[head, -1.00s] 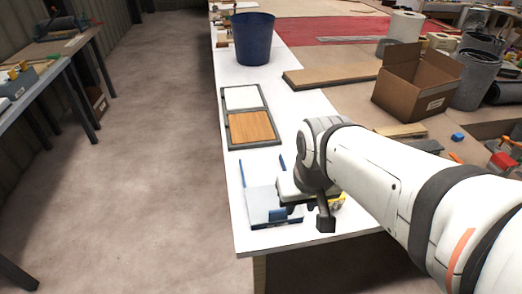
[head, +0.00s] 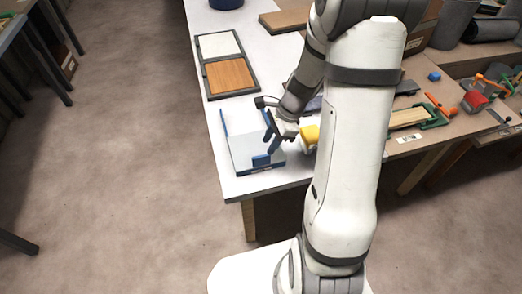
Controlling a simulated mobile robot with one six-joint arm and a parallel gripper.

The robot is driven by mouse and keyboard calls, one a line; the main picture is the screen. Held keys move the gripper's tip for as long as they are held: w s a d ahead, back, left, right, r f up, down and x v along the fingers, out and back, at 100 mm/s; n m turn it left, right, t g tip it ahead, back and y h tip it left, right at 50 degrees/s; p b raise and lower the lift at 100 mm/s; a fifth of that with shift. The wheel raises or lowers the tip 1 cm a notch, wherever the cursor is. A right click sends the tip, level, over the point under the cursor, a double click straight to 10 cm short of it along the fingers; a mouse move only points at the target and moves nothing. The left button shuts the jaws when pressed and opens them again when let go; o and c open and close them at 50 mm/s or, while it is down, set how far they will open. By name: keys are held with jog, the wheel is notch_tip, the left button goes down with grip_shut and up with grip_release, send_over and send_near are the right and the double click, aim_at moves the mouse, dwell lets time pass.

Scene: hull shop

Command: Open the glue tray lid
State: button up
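The glue tray appears to be the pale grey-white flat piece (head: 248,150) with blue side rails, near the front corner of the white bench. A small blue block (head: 261,161) stands out at its near edge. The pale top looks flat and closed, though I cannot tell the lid from the tray's base. My gripper (head: 271,143) points down at the tray's right side, close to the right rail. Dark blue finger-like parts show there and overlap the rail. I cannot tell whether the gripper touches the tray or how far apart its fingers are.
A dark-framed holder with a white panel and a wooden panel (head: 230,77) lies behind the tray. A yellow object (head: 310,135) stands just right of my gripper, partly hidden by my arm. A clamp with wood (head: 410,118) lies farther right.

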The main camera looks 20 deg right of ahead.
aim_at(261, 156)
jog(key=x, duration=0.7)
jog(key=shift+a+f+b, duration=0.1)
jog(key=shift+f+b, duration=0.2)
jog(key=shift+b, duration=0.05)
jog(key=shift+c, duration=0.4)
grip_shut()
